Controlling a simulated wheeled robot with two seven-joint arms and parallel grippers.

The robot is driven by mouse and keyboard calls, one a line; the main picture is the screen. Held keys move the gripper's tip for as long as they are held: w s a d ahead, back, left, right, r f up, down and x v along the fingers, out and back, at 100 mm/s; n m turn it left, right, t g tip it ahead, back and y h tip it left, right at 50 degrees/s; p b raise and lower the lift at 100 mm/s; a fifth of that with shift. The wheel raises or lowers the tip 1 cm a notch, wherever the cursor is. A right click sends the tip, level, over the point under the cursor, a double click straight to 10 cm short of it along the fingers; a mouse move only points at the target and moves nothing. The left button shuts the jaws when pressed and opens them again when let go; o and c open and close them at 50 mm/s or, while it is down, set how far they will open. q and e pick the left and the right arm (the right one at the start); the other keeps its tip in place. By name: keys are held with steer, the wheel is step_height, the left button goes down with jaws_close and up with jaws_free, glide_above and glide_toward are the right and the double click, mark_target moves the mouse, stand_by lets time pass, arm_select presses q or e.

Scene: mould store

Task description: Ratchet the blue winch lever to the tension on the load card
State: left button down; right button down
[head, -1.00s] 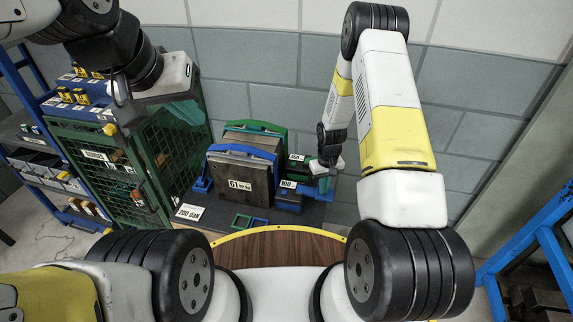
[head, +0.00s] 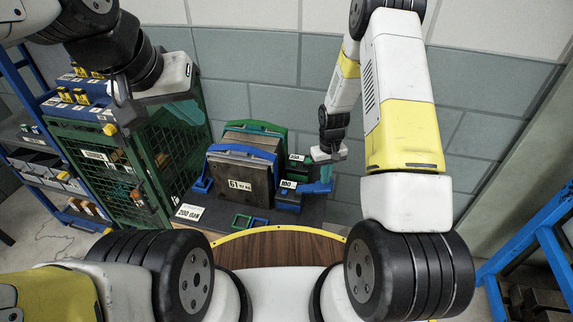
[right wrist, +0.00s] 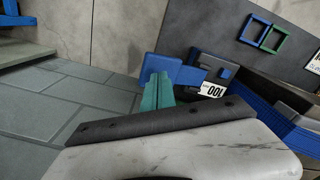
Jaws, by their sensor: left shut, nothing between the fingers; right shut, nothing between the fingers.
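The load card (head: 189,211) reads 200 daN and lies at the front left of the dark bench top. The blue winch (head: 288,198), labelled 100, stands at the right end of the bench. Its blue lever (head: 318,187) reaches out to the right; its end also shows in the right wrist view (right wrist: 160,66). My right gripper (head: 326,174) is shut and empty just above and behind the lever in the head view. In the right wrist view its teal fingers (right wrist: 158,92) lie close to the lever end; contact is unclear. My left gripper (head: 190,112) is shut above the green cage, partly hidden.
A green winch (head: 298,170) labelled 350 stands behind the blue one. A mould block (head: 240,184) marked 61 with blue and green straps is left of the winches. The green mesh cage (head: 140,185) is further left. Floor right of the bench is clear.

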mark_target(324, 187)
stand_by(0.3)
stand_by(1.9)
stand_by(0.6)
steer(key=shift+f, duration=2.9)
steer(key=shift+r, duration=2.9)
steer(key=shift+r, duration=2.5)
